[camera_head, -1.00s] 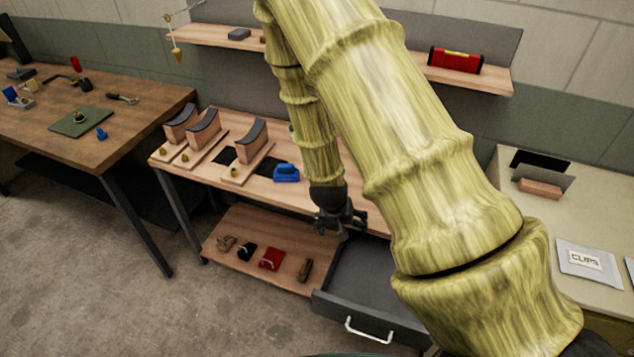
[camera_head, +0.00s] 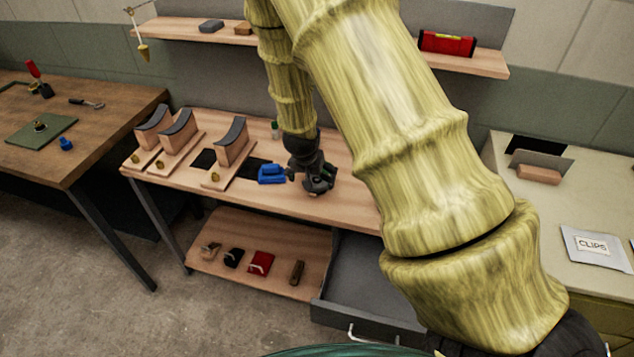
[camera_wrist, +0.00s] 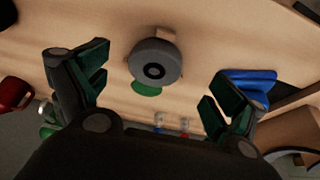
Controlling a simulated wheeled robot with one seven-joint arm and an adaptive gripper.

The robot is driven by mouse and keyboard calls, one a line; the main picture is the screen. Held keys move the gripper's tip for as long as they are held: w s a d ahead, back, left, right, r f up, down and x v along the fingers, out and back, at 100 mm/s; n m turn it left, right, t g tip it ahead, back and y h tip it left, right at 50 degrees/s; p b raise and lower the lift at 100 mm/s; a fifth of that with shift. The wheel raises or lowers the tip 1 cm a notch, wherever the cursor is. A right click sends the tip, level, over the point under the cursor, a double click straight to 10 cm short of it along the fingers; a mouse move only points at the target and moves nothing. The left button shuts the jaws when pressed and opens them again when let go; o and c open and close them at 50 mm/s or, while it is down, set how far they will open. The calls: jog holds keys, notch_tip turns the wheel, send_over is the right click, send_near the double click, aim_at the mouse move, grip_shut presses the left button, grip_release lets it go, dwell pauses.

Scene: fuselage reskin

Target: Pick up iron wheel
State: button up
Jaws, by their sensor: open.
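A round grey wheel (camera_wrist: 155,64) with a dark hub, which I take as the iron wheel, shows in the wrist view on the pale wood bench top. It lies between my open fingers and a little beyond them, with nothing gripped. A tan piece and a green round patch (camera_wrist: 147,89) show at its edges. My gripper (camera_wrist: 155,78) has its two dark green-padded fingers spread wide. In the head view my gripper (camera_head: 316,184) hangs low over the bench (camera_head: 345,203), and I cannot make out the wheel there.
A blue object (camera_head: 271,173) is close beside my gripper; it also shows in the wrist view (camera_wrist: 252,79). Curved-top wooden stands (camera_head: 231,140) are on the bench's left. Below, an open drawer (camera_head: 365,270) adjoins a shelf (camera_head: 225,275) holding several small items.

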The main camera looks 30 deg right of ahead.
aim_at(317, 180)
jog(key=shift+w+d+f+p, duration=0.2)
jog(key=shift+d+f+p, duration=0.15)
jog(key=shift+d+f, duration=0.05)
jog(key=shift+w+d+f+p, duration=0.25)
jog(key=shift+w+d+f, duration=0.15)
jog(key=shift+f, duration=0.2)
jog(key=shift+w+d+f+p, duration=0.25)
jog(key=shift+d+f, duration=0.2)
jog(key=shift+f, duration=0.15)
jog(key=shift+w+d+f, duration=0.1)
jog(key=shift+d+f, duration=0.05)
jog(key=shift+f, duration=0.45)
jog(key=c, duration=1.6)
jog(key=shift+r, duration=0.1)
